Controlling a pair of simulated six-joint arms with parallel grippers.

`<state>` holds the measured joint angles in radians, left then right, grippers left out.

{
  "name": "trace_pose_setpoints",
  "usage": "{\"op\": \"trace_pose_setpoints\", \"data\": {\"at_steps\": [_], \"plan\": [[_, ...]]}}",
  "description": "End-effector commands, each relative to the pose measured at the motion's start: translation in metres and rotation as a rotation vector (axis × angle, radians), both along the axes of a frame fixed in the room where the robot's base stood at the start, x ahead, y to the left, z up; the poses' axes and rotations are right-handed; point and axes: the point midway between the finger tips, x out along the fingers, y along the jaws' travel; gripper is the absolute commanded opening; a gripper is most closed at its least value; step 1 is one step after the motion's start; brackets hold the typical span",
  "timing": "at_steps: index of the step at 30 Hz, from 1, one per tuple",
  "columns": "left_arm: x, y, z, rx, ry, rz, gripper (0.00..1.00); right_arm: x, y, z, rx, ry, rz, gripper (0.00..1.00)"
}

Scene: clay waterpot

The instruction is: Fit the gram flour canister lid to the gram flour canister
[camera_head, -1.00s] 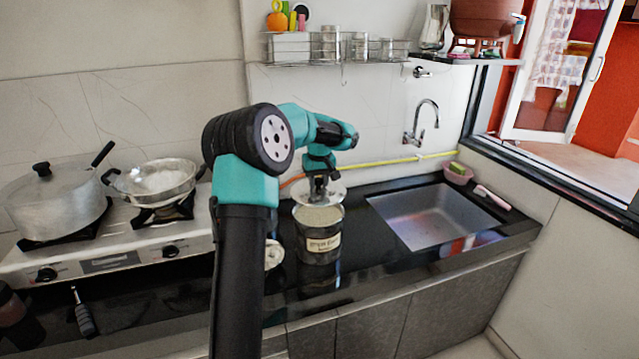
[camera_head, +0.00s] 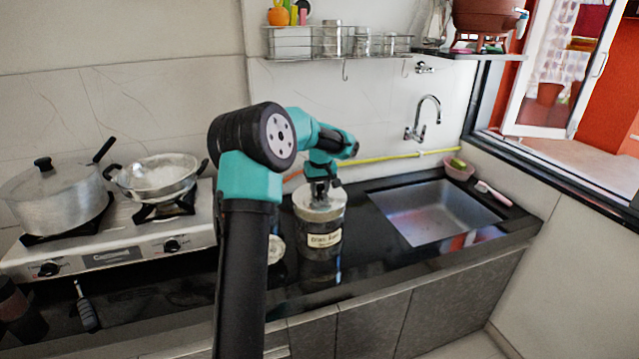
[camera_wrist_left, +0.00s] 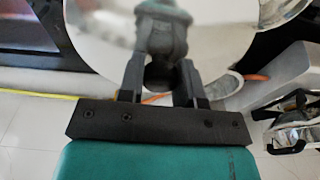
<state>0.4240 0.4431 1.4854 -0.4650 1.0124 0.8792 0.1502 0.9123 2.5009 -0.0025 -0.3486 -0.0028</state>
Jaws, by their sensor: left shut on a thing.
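The gram flour canister (camera_head: 322,244) is a metal cylinder with a cream label, standing upright on the black counter. The lid (camera_head: 311,207) is a round shiny metal disc with a knob. It lies over the canister's mouth, roughly level; I cannot tell whether it is fully seated. My left gripper (camera_head: 320,200) comes down from above and is shut on the lid's knob. In the left wrist view the lid (camera_wrist_left: 100,40) fills the upper middle, with the knob between the fingers (camera_wrist_left: 160,75). The canister's opening is hidden by the lid. My right gripper is not in view.
A sink (camera_head: 435,212) is right of the canister. A small white round item (camera_head: 275,249) sits to its left, partly behind my arm. The stove (camera_head: 120,240) holds a lidded pot (camera_head: 60,200) and a pan (camera_head: 158,178). A yellow hose (camera_head: 400,159) runs along the wall.

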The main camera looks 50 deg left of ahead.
Motion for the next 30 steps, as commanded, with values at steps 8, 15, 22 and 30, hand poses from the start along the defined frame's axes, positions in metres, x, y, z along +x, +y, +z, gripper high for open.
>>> {"op": "trace_pose_setpoints", "data": {"at_steps": [8, 15, 22, 30], "plan": [[0.0, 0.0, -0.017, 0.0, 0.0, 0.001, 0.05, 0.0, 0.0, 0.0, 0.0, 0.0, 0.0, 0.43], [0.0, 0.0, -0.028, -0.001, 0.0, 0.001, 0.05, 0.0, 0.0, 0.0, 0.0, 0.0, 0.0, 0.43], [0.0, 0.0, -0.03, 0.0, -0.001, 0.0, 0.05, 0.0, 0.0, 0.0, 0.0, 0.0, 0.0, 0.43], [0.0, 0.0, -0.03, 0.0, -0.001, 0.0, 0.05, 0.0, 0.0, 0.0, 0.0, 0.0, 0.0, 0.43]]}}
